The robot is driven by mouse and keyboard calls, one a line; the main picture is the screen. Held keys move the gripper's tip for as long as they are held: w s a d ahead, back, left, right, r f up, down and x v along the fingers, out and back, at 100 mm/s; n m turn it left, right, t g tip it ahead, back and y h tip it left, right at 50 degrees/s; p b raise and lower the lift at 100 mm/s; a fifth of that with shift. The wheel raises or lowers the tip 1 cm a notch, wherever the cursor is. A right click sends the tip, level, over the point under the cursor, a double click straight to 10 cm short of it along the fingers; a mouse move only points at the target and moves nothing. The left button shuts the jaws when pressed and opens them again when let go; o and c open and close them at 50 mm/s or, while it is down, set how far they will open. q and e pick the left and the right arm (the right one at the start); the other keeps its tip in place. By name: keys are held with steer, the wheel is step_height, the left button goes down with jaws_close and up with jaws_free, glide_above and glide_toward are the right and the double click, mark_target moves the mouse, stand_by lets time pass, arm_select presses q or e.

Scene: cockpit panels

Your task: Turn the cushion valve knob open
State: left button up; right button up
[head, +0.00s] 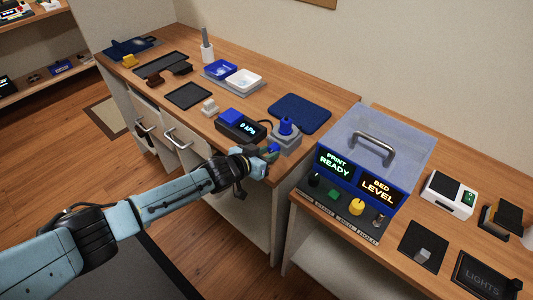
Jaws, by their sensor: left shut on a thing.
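The blue valve knob (274,148) shows at the front of a grey valve block, low near the table's front edge. My left gripper (268,153) reaches in from the left and is shut on the knob; its fingers hide part of it. The grey valve block (289,140) has a blue cap (286,126) on top. Left of it, a dark blue gauge box (241,126) has a lit display reading 0 kPa. The exact angle of the knob is hard to tell. My right gripper is not in view.
A dark blue mat (300,113) lies behind the valve block. To the right stands a clear-lidded box (376,145) with displays reading PRINT READY and BED LEVEL. Cabinet handles (170,139) project below.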

arm_select(q)
steer(key=shift+s+d+m+y+p, duration=0.15)
steer(key=shift+m+y+p, duration=0.15)
steer(key=shift+m, duration=0.3)
steer(key=shift+m+t+y, duration=0.6)
steer(key=shift+m, duration=0.3)
steer(key=o, duration=1)
steer(key=shift+c, duration=0.2)
steer(key=shift+s+a+r, duration=0.1)
steer(key=shift+s+a, duration=0.15)
steer(key=shift+s, duration=0.05)
steer(key=p+v, duration=0.3)
steer(key=v, duration=0.9)
steer(key=shift+s+a, duration=0.15)
steer(key=shift+s, duration=0.1)
